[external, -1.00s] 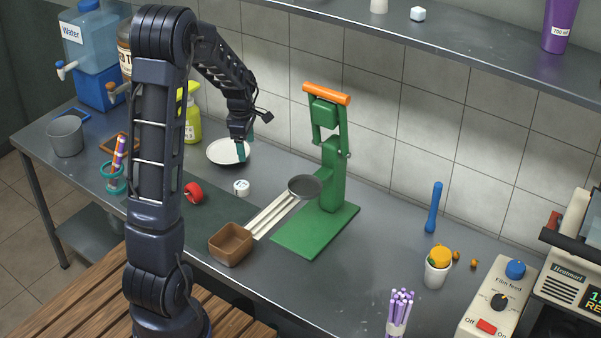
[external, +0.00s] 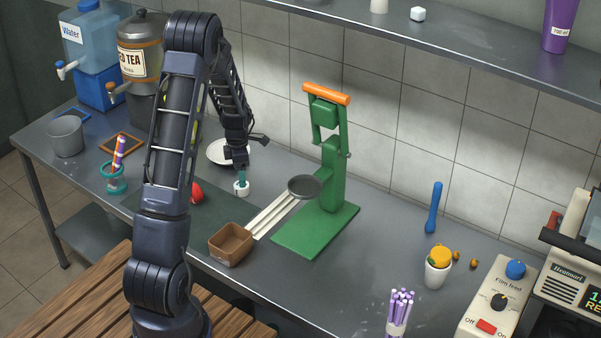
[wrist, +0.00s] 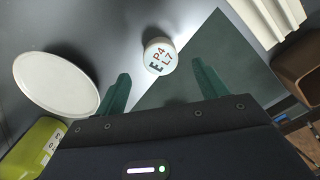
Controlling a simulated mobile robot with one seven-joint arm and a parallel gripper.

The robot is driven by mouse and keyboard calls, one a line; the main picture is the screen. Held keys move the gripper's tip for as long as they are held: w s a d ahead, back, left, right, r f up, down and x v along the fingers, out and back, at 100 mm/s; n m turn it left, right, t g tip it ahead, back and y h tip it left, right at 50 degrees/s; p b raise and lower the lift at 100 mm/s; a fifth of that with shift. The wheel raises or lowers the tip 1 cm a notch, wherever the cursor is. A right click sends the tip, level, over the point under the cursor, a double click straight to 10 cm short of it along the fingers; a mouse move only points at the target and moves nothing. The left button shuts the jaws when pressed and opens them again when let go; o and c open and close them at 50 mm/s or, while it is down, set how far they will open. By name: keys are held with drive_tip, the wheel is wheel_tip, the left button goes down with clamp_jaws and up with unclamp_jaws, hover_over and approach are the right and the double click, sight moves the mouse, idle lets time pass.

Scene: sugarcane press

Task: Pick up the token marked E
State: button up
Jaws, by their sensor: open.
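A small white round piece (external: 241,188) stands on the counter in the external view. In the wrist view the white piece (wrist: 160,56) shows red and dark marks on top, among them a dark E at its lower left. I cannot tell whether the E is on a separate token. My gripper (external: 241,177) points down close above the piece in the external view. In the wrist view my gripper (wrist: 160,70) has its two green fingers apart, with the piece between and just beyond the fingertips. Nothing is held.
A white plate (external: 222,152) lies behind the piece. A red object (external: 197,194) is to the left, partly hidden by my arm. A brown box (external: 231,245), a pale ridged chute (external: 274,215) and the green press (external: 334,185) stand to the front and right.

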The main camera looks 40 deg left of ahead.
drive_tip(key=shift+f, duration=2.85)
drive_tip(key=c, duration=1.1)
